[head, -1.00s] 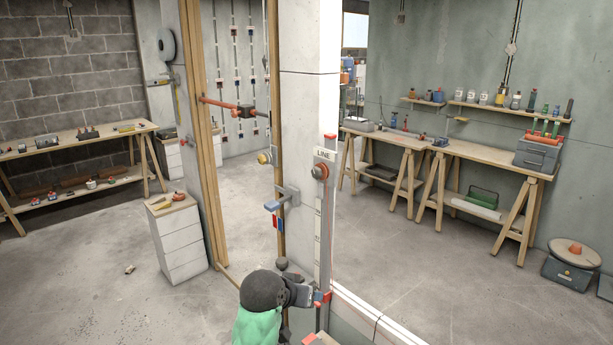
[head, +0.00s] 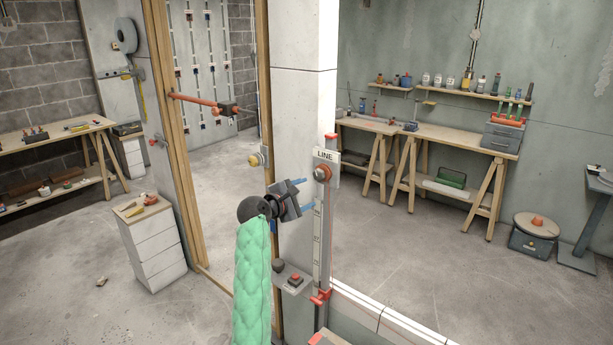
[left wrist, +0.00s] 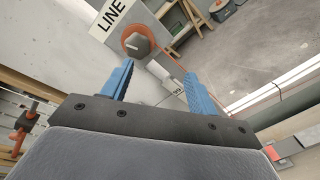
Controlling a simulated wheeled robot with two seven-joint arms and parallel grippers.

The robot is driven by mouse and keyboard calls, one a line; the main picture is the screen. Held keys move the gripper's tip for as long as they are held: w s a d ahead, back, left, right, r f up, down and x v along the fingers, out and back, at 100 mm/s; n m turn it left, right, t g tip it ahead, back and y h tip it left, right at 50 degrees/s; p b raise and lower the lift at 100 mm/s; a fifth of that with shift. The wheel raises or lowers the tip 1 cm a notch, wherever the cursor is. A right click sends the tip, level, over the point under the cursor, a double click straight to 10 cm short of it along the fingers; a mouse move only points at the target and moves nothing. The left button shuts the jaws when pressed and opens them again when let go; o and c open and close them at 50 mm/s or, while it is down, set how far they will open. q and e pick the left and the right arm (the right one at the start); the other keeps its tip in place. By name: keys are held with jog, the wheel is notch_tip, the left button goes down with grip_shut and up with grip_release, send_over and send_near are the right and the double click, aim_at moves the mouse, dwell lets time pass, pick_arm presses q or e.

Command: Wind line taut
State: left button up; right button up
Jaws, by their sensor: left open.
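A grey upright rail (head: 322,235) with scale marks stands on the pillar under a white "LINE" label (head: 326,155). An orange round knob with a grey hexagonal centre (head: 323,173) sits near its top; the left wrist view shows the knob (left wrist: 138,44) beyond the fingertips. A red slider (head: 320,297) is low on the rail. A thin reddish line (head: 332,250) runs down beside the rail. My left gripper (head: 307,195) is open and empty, its blue fingers just below and left of the knob, apart from it. My right gripper is out of view.
A small bracket with a red button (head: 294,278) juts from the pillar below my left gripper. A yellow knob (head: 254,160) and a wooden door frame (head: 170,130) stand to the left. A low white-edged wall (head: 375,315) extends right; workbenches (head: 455,140) stand behind.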

aim_at(317, 176)
pick_arm(q)
jog(key=w+d+n+p, duration=0.1)
jog(key=w+n, duration=0.1)
jog(key=n, duration=0.1)
jog(key=w+r+n+t, duration=0.1)
jog(key=w+n, duration=0.1)
jog(key=n, duration=0.2)
jog(key=w+d+r+n+p, duration=0.1)
jog(key=w+n, duration=0.1)
jog(key=n, duration=0.1)
jog(key=shift+w+d+n+t+p, duration=0.3)
jog(key=shift+w+t+p, duration=0.05)
jog(key=shift+t, duration=0.05)
jog(key=shift+x, duration=0.8)
jog(key=shift+f, duration=0.1)
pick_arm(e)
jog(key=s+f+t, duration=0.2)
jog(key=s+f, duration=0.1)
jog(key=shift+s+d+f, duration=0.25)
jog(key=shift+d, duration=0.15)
pick_arm(q)
jog(key=shift+s, duration=0.1)
jog(key=c, duration=1)
